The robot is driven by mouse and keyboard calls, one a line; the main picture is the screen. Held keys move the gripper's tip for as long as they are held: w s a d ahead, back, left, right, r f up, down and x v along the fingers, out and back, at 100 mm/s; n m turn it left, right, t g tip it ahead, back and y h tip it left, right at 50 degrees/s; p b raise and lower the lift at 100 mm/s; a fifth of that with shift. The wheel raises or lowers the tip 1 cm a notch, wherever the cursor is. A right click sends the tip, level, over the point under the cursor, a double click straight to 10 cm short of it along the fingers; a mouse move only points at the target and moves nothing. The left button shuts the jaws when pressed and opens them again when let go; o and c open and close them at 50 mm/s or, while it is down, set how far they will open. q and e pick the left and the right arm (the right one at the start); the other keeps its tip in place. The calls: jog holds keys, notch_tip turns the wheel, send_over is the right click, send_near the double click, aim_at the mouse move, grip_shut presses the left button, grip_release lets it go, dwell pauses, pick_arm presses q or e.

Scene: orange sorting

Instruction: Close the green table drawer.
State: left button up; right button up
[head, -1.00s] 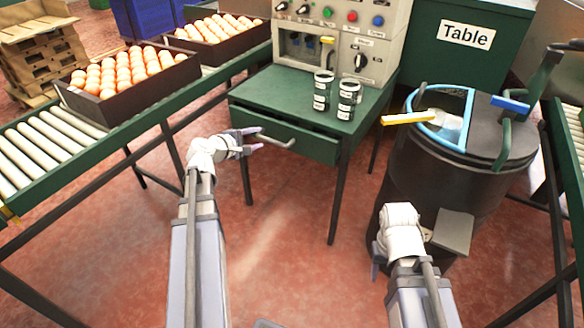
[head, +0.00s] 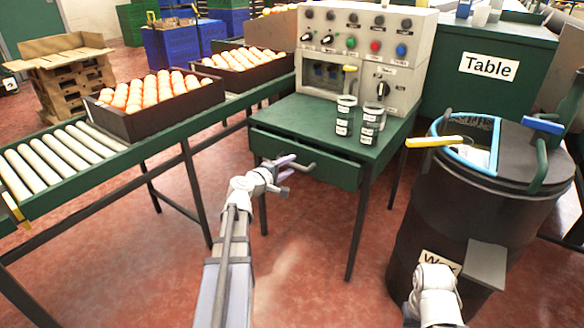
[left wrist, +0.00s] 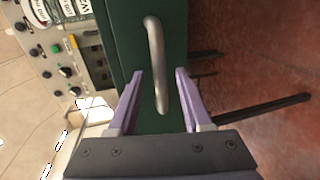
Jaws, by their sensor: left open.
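The green table (head: 300,112) has a green drawer (head: 335,174) under its top. The drawer front stands out a little from the table, with a dark gap above it. Its grey handle (head: 308,172) faces me. My left gripper (head: 284,174) is open in front of the drawer, close to the handle. In the left wrist view the handle (left wrist: 156,60) shows between the two open fingers of the left gripper (left wrist: 159,75), and the drawer front (left wrist: 125,30) lies behind it. My right wrist shows at the bottom right of the head view, but its jaws cannot be made out.
A black bin (head: 430,220) stands to the right. A roller conveyor (head: 60,160) with crates of oranges (head: 165,118) runs along the left. The floor before the drawer is clear.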

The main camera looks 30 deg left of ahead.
pick_arm(q)
jog(key=shift+x, duration=1)
grip_shut()
dwell(0.8)
